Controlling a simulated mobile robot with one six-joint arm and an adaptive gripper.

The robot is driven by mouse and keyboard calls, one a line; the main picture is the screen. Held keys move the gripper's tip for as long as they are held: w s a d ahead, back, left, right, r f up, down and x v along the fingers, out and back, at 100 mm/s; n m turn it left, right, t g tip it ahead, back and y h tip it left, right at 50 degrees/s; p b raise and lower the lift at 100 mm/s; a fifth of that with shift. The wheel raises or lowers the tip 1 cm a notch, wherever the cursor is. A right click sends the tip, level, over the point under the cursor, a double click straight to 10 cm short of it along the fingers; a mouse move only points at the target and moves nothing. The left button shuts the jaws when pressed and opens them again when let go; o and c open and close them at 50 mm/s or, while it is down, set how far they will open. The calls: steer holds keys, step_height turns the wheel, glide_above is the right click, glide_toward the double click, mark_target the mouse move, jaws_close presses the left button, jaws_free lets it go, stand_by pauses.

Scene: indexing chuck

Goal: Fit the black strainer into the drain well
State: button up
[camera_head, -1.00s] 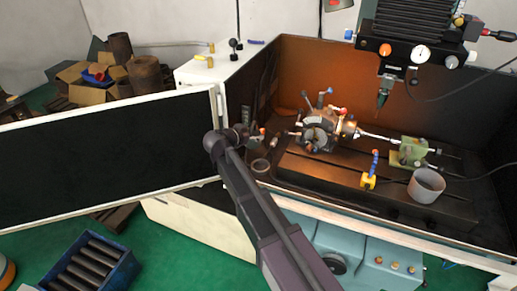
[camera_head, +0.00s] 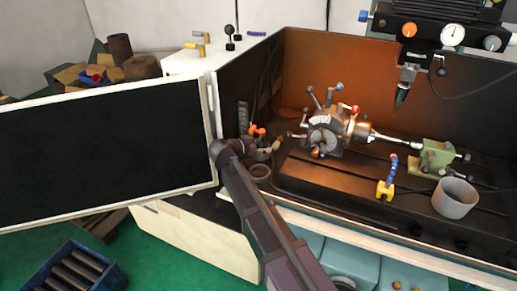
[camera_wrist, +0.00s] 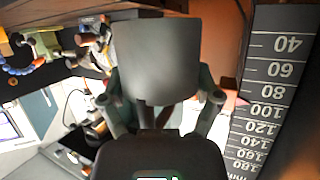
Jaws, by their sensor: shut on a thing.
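My gripper (camera_wrist: 160,100) is shut on a smooth grey, cup-like piece, which I take to be the strainer (camera_wrist: 156,58); it fills the upper middle of the wrist view. In the head view my gripper (camera_head: 262,146) is small and partly hidden behind my wrist, at the left end of the machine bed. The held strainer (camera_head: 264,154) looks grey there. A dark round ring, which looks like the drain well (camera_head: 260,171), lies just below it in the picture. The strainer appears above and apart from the ring; the exact gap cannot be told.
The chuck with its handles (camera_head: 325,133) stands right of my gripper. A yellow-based blue hose (camera_head: 386,186) and a grey open cylinder (camera_head: 455,198) stand farther right. A numbered scale (camera_wrist: 268,95) is close beside the gripper. The open door panel (camera_head: 100,140) is at left.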

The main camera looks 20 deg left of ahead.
steer(key=shift+s+a, duration=0.15)
steer(key=shift+a+f, duration=0.1)
steer(key=shift+f, duration=0.05)
steer(key=shift+f+b, duration=2.7)
steer(key=shift+b, duration=0.15)
steer(key=shift+f+b, duration=2.05)
stand_by(0.7)
steer(key=o, duration=0.7)
steer(key=shift+o, duration=1.3)
steer(key=shift+r, duration=0.15)
